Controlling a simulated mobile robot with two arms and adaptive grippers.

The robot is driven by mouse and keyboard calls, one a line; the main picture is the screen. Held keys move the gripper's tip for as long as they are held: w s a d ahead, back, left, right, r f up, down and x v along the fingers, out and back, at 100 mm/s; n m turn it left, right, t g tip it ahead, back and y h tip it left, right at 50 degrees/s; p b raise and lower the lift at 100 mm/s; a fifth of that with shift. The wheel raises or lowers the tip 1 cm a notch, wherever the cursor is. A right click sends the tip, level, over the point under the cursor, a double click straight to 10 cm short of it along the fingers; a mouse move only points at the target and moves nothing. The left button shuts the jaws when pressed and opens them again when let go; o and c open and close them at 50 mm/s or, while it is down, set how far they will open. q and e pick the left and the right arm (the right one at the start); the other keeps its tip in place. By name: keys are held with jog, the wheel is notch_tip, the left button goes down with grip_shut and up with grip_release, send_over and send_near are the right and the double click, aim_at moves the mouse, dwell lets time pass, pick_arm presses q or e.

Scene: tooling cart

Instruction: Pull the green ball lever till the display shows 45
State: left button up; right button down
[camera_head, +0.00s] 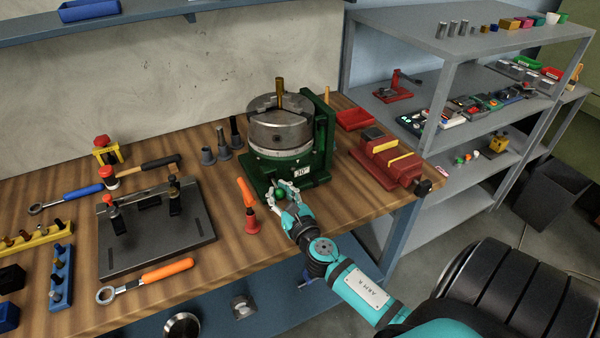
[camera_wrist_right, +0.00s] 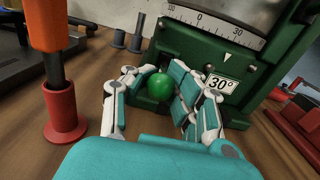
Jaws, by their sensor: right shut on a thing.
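The green ball lever (camera_wrist_right: 160,86) sits between the fingers of my right gripper (camera_wrist_right: 152,92) in the right wrist view. The fingers are shut on the ball. In the head view the right gripper (camera_head: 284,192) reaches the front of the green rotary fixture (camera_head: 262,172), which carries a grey round chuck (camera_head: 281,130). The display (camera_wrist_right: 221,84) on the fixture's front reads 30°; it also shows in the head view (camera_head: 301,171). Above it is a curved scale (camera_wrist_right: 215,22) with marks 0 and 30. The lever's rod is mostly hidden. My left gripper is not in view.
An orange-handled tool in a red holder (camera_head: 252,216) stands close to the left of my right gripper. A red vise (camera_head: 386,160) is to the right of the fixture. A dark plate with clamps (camera_head: 160,246) and wrenches lie to the left on the wooden bench.

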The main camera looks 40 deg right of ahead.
jog(key=shift+s+d+f, duration=0.25)
jog(key=shift+d+f, duration=0.2)
jog(key=shift+d, duration=0.25)
jog(key=shift+s+d, duration=0.1)
jog(key=shift+d, duration=0.25)
jog(key=shift+s+d+r, duration=0.25)
jog(key=shift+s+d, duration=0.05)
jog(key=shift+s, duration=0.05)
jog(key=shift+d, duration=0.2)
jog(key=shift+a, duration=0.25)
